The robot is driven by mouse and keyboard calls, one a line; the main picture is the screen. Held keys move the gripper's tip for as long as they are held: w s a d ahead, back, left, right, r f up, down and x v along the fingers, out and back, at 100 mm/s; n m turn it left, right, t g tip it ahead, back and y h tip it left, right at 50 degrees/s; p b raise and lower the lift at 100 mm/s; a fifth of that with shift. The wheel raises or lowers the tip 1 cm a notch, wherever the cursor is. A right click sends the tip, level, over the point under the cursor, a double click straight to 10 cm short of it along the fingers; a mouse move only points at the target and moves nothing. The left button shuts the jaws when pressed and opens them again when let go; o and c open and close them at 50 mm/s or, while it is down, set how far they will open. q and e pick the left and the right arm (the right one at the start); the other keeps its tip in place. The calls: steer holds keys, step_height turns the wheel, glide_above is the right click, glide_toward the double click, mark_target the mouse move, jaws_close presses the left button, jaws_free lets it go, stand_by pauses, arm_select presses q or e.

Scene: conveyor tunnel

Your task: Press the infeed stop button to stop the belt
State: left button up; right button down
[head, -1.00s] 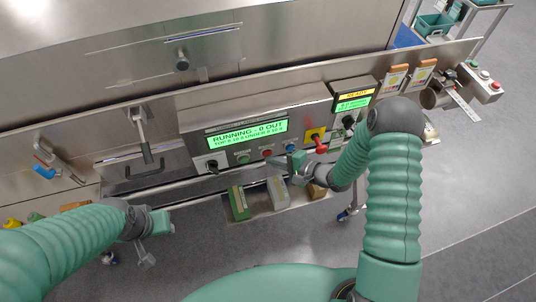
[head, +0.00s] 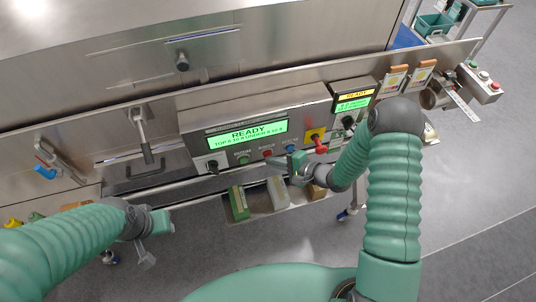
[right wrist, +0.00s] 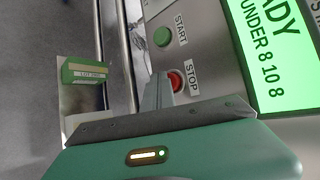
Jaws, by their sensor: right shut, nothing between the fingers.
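The control panel's red button, labelled STOP (right wrist: 176,82), shows just past my right gripper's fingers in the right wrist view. In the head view this red button (head: 267,153) is below the display. My right gripper (head: 276,161) is shut and empty, its tip at or just below the button. I cannot tell whether it touches. The fingers (right wrist: 157,92) partly cover the button's near side in the wrist view. The display (head: 247,135) reads READY. A green START button (right wrist: 162,37) sits beside STOP. My left gripper (head: 148,252) hangs apart at lower left, its jaw state unclear.
A red-handled switch on a yellow plate (head: 315,135) is right of the buttons. A small box with green and red buttons (head: 480,84) stands at far right. A green block (head: 239,204) lies in a tray below the panel. Floor is open at right.

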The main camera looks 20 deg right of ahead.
steer(key=shift+s, duration=0.65)
steer(key=s+p, duration=0.1)
steer(key=s, duration=0.4)
steer(key=shift+d+p, duration=0.15)
steer(key=shift+p, duration=0.2)
steer(key=shift+w, duration=0.1)
